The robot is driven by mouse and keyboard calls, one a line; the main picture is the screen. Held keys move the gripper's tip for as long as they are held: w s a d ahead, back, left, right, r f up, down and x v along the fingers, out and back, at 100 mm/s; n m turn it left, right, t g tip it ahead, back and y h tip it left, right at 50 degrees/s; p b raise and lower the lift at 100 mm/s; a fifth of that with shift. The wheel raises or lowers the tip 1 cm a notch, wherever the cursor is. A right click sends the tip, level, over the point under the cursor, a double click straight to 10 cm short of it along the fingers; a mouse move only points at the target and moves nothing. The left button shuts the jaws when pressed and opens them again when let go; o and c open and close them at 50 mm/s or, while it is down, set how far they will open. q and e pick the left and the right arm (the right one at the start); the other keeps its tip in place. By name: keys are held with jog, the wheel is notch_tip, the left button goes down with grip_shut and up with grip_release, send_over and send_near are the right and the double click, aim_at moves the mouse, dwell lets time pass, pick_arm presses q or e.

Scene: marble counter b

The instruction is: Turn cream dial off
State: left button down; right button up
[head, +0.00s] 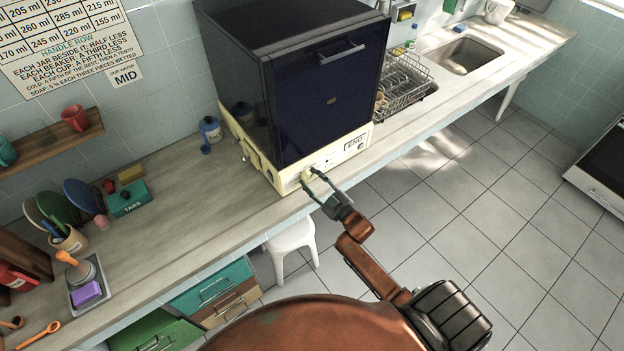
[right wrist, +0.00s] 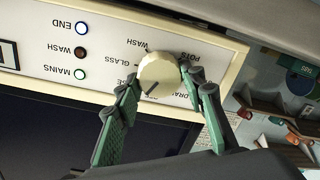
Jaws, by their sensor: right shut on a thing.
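The cream dial (right wrist: 158,74) sits on the cream control panel (head: 352,146) of a dark blue dishwasher-like machine (head: 325,100). The dial also shows small in the head view (head: 307,174). My right gripper (head: 311,177) is at the panel front, its two green-padded fingers on either side of the dial and shut on it. In the right wrist view the panel appears upside down. The dial's dark pointer line slants to the lower left. Printed words around it include GLASS, WASH and POTS; others are partly hidden by the dial and fingers. My left gripper is not in view.
Three lamps, marked END (right wrist: 82,28), WASH and MAINS, sit beside the dial. A dish rack (head: 403,82) and sink (head: 465,55) are to the right on the counter. A white stool (head: 292,238) stands below. Jars and utensils line the left counter.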

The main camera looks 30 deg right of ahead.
jog(key=n, duration=0.4)
jog(key=shift+n, duration=0.4)
dwell(0.4)
jog(key=o, duration=1.2)
jog(key=shift+c, duration=0.2)
jog(key=s+d, duration=0.1)
jog(key=s, duration=1.1)
jog(key=shift+d+r, duration=0.15)
jog(key=shift+r, duration=0.05)
